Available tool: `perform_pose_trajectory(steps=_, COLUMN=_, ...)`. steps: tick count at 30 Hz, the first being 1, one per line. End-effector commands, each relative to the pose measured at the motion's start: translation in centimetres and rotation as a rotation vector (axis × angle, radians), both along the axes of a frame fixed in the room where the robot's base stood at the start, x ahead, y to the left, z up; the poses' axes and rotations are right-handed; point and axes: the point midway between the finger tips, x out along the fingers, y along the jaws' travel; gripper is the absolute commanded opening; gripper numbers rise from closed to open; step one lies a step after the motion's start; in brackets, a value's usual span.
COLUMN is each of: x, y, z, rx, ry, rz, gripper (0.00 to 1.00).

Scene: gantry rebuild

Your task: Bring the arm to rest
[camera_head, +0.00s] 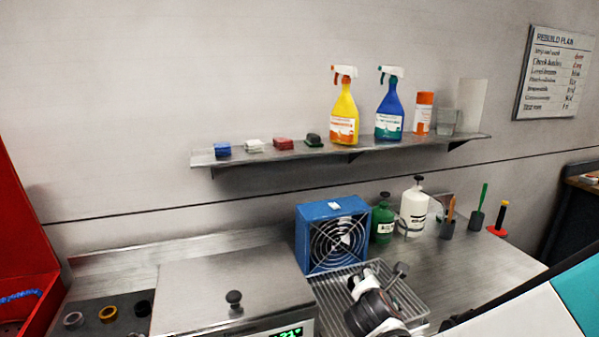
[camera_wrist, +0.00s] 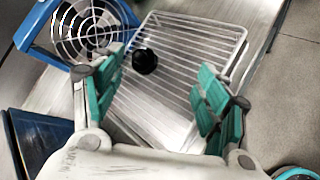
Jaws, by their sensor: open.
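My gripper (camera_wrist: 162,78) is open in the wrist view, its two teal-padded fingers spread wide apart with nothing held between them. It points toward a wire rack (camera_wrist: 185,30). A black round knob (camera_wrist: 145,61) shows over the rack, in the gap near the left finger; I see no finger closed on it. In the head view, a grey and black mechanical shape (camera_head: 372,309), which may be part of my arm, covers part of the rack (camera_head: 330,292). The fingers cannot be made out there.
A blue fan (camera_head: 332,234) stands right behind the rack, with green (camera_head: 383,222) and white (camera_head: 412,212) bottles beside it. A wall shelf (camera_head: 400,146) holds spray bottles. A lidded metal unit (camera_head: 215,292) and a red cabinet (camera_head: 22,225) are at left.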

Motion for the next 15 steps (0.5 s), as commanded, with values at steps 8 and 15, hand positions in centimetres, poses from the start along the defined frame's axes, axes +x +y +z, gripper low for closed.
perform_pose_trajectory(steps=8, x=-5.3, y=-2.2, z=2.9, rx=0.491, ry=-0.042, rz=-0.325, gripper=0.68)
perform_pose_trajectory(steps=15, x=-10.5, y=-2.8, z=4.4, rx=0.899, ry=-0.069, rz=-0.637, gripper=0.68)
